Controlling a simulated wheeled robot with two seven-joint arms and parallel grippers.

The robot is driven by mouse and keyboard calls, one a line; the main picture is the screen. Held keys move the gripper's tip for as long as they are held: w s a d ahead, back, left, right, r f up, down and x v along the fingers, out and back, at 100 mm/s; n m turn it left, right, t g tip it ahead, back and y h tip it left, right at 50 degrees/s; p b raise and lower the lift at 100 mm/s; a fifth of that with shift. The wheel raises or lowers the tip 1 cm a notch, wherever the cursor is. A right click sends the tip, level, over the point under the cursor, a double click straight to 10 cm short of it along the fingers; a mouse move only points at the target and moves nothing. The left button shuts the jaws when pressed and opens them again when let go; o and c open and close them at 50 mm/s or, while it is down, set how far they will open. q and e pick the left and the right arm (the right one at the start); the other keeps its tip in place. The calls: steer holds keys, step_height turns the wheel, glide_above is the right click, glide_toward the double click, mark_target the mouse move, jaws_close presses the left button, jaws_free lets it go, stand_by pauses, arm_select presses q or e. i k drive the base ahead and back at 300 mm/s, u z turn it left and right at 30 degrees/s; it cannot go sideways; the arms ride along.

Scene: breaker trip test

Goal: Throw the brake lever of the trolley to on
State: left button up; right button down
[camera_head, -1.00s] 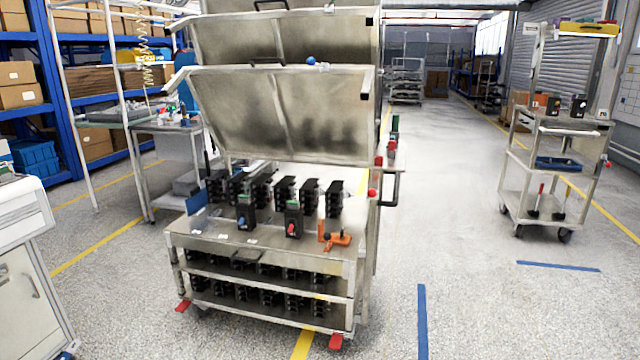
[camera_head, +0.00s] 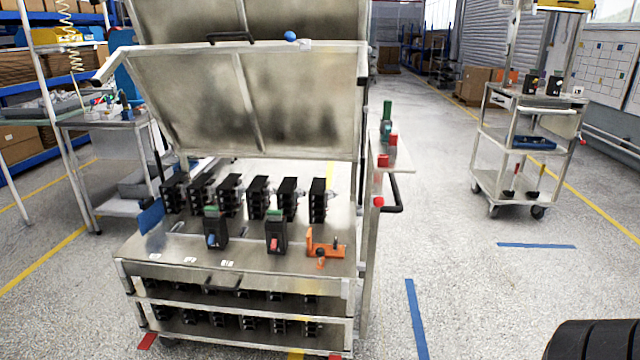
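A wheeled trolley (camera_head: 487,150) stands at the right, well ahead of me. Two thin upright levers show low on it, one with a red tip (camera_head: 516,169) and one with a yellowish tip (camera_head: 542,170), each rising from a black base. They are too small to tell which is a brake lever or how it is set. A steel bench cart (camera_head: 240,262) stands nearer, left of centre, with red pedal-like pieces (camera_head: 147,341) at its foot. Neither of my grippers shows in view.
A raised steel lid (camera_head: 200,100) stands over the bench cart, which carries several black breakers and an orange fixture (camera_head: 322,246). A side shelf with a black handle (camera_head: 398,195) juts right. Grey floor with a blue strip (camera_head: 416,320) is clear between cart and trolley.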

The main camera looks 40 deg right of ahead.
mark_target(379, 201)
steer(key=z, duration=0.6)
steer(key=i, duration=1.05)
steer(key=z, duration=1)
